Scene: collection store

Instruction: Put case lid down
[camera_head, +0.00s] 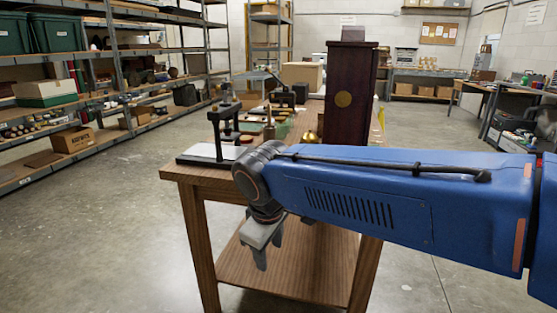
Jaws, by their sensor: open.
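A tall dark wooden case (352,85) with a round gold disc stands upright on the wooden table (182,172). A wider cap sits at its top; I cannot tell whether this is the lid. My arm crosses in front of the case's lower part and hides its foot. My gripper (268,250) hangs fingers down in front of the table's near edge, below the tabletop in the picture. It is open, with nothing seen between its fingers. It is apart from the case.
A black press-like stand with a white plate (212,152) is at the table's near left corner. Small brass items and a tan box (302,75) lie farther back. Loaded shelves (115,60) line the left wall. The floor at left is clear.

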